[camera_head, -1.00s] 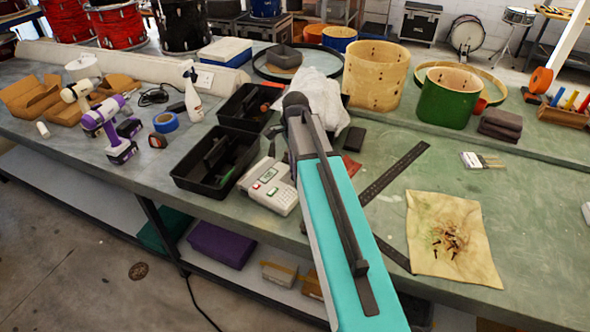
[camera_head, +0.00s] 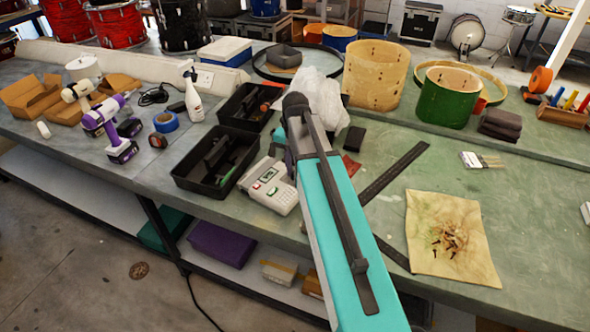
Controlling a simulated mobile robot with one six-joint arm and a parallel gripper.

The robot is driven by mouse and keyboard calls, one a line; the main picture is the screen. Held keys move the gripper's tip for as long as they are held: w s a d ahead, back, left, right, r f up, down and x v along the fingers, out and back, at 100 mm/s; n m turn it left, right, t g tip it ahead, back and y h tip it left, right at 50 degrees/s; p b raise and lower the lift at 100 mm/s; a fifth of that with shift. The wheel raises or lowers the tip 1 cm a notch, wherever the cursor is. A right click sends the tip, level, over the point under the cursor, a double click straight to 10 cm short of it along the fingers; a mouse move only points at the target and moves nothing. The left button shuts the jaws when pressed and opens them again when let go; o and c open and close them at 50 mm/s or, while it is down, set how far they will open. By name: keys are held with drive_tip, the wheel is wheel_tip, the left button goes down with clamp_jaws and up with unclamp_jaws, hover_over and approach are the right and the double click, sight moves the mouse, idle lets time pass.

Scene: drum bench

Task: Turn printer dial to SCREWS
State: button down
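A small grey-white device with a little screen and coloured buttons (camera_head: 270,188), which looks like the printer, sits on the green bench just left of my arm. A dial on it is too small to make out, and its right side is close to or behind my arm. My arm crosses the middle of the view, with its dark end above the bench behind the device. My gripper's fingers are hidden, so I cannot see whether they are open or touching anything.
Black tool trays (camera_head: 215,160) stand left of the device. A crumpled clear plastic bag (camera_head: 322,105) lies behind my arm's end. A black ruler (camera_head: 395,172) and a stained cloth with screws (camera_head: 450,238) lie right. Wooden (camera_head: 376,75) and green (camera_head: 447,97) drum shells stand behind.

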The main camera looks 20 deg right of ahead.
drive_tip(key=n, duration=0.6)
drive_tip(key=shift+n, duration=0.3)
idle(0.4)
drive_tip(key=c, duration=1.5)
unclamp_jaws()
drive_tip(key=shift+r+p, duration=4.6)
drive_tip(key=shift+r, duration=2.3)
drive_tip(key=shift+a, duration=0.1)
